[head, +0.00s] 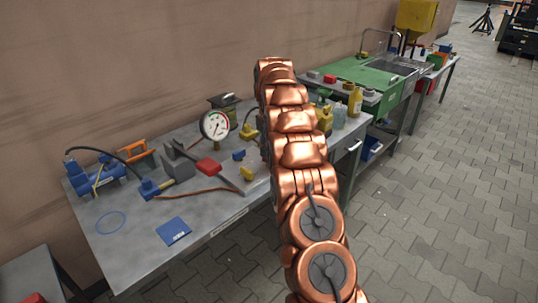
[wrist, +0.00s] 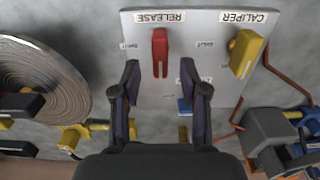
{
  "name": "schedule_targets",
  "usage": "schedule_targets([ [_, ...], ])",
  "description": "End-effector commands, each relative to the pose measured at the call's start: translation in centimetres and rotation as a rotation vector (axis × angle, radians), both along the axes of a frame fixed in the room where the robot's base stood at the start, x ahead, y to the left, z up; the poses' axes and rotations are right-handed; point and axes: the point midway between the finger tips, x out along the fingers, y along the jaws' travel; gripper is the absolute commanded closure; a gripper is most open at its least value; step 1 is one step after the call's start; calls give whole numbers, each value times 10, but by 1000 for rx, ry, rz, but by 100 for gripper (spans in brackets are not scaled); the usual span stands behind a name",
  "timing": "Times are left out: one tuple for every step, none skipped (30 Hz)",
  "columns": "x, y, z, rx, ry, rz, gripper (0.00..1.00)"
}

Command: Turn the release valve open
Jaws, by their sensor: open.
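The release valve shows in the wrist view as a red lever (wrist: 160,53) on a pale grey panel (wrist: 209,62), below an upside-down RELEASE label (wrist: 159,17). The lever points up and down the picture, in line with the fingers. My gripper (wrist: 160,78) is open, with one dark finger on each side of the lever's line. The lever's lower end lies close to the gap between the fingertips; I cannot tell how far above the panel they are.
A yellow CALIPER lever (wrist: 243,53) and a small blue lever (wrist: 184,105) share the panel. A ridged round disc (wrist: 38,80) lies at left, a grey block (wrist: 270,130) at right. A pressure gauge (head: 215,125) stands on the metal bench (head: 125,245).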

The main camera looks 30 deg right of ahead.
Motion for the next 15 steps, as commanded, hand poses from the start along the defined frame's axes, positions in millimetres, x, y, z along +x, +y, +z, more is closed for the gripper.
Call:
schedule_targets([
  [1,0,6,-2,-4,0,56],
  [2,0,10,-2,-5,0,56],
  [2,0,15,-2,-5,0,56],
  [2,0,18,-2,-5,0,56],
  [2,0,20,-1,-3,0,56],
  [2,0,23,-1,-2,0,56],
  [2,0,25,-1,-3,1,56],
  [2,0,27,-1,-3,1,56],
  [2,0,29,-1,-3,1,56],
  [2,0,30,-1,-3,1,56],
  [2,0,32,-1,-3,1,56],
  [2,0,33,-1,-2,1,56],
  [1,0,34,0,-2,1,56],
  [1,0,35,0,-2,1,56],
  [1,0,36,-1,-1,1,56],
])
